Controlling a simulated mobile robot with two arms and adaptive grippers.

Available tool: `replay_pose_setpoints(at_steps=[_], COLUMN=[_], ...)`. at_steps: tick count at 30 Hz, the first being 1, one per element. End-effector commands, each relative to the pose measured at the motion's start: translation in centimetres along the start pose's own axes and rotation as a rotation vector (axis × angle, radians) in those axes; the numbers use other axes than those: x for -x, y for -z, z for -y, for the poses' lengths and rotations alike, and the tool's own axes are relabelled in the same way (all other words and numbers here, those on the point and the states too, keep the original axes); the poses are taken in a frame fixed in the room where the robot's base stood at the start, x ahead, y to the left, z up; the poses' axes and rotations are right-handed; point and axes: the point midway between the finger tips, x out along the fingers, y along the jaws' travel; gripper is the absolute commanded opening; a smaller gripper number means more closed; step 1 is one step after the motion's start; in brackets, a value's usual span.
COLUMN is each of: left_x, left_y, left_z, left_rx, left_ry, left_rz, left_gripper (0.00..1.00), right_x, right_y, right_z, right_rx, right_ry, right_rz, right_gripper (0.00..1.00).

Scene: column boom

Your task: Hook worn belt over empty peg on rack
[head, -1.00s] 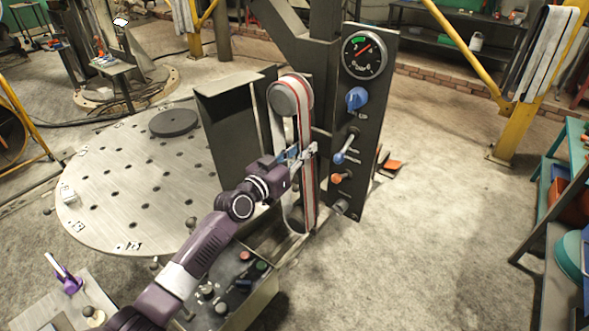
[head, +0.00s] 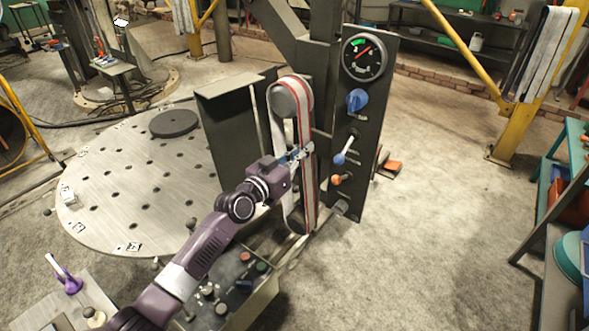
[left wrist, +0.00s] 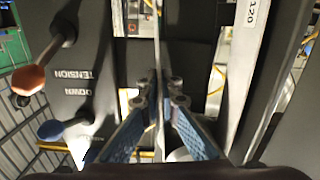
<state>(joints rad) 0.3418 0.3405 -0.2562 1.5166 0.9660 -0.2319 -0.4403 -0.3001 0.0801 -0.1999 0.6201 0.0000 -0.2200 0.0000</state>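The worn belt (head: 307,185), pale with a red stripe, forms an upright loop around the upper pulley (head: 290,98) of the dark column machine. Its lower end hangs near a grey bar; whether a lower roller still carries it is unclear. My left gripper (head: 301,154) is at the belt's right strand, about halfway up. In the left wrist view its blue-padded fingertips (left wrist: 161,88) are close together, one on each side of the belt (left wrist: 158,45), seen edge-on, and appear shut on it. My right gripper is out of view. I cannot make out an empty peg.
A panel with a gauge (head: 364,56), blue knob (head: 356,99), blue lever (head: 345,150) and orange lever (head: 341,180) stands just right of the belt. Pale strips (head: 548,50) hang on a yellow post at right. A round perforated table (head: 110,195) lies left. Floor at right is clear.

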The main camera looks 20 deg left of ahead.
Motion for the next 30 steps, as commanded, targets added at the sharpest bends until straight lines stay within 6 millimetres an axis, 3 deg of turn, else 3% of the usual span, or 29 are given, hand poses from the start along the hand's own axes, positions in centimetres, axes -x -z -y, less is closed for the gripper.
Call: replay_pose_setpoints(at_steps=[11, 30], left_x=[0.0, 2.5], left_y=[0.2, 0.2], left_z=[-0.1, 0.0], left_rx=[-0.001, -0.002], left_ry=[0.0, 0.0], left_rz=[-0.002, -0.002], left_gripper=[0.0, 0.0], right_x=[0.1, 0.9], right_y=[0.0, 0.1], right_z=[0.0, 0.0], right_rx=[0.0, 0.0], right_ry=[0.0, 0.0], right_rz=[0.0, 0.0], right_gripper=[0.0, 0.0])
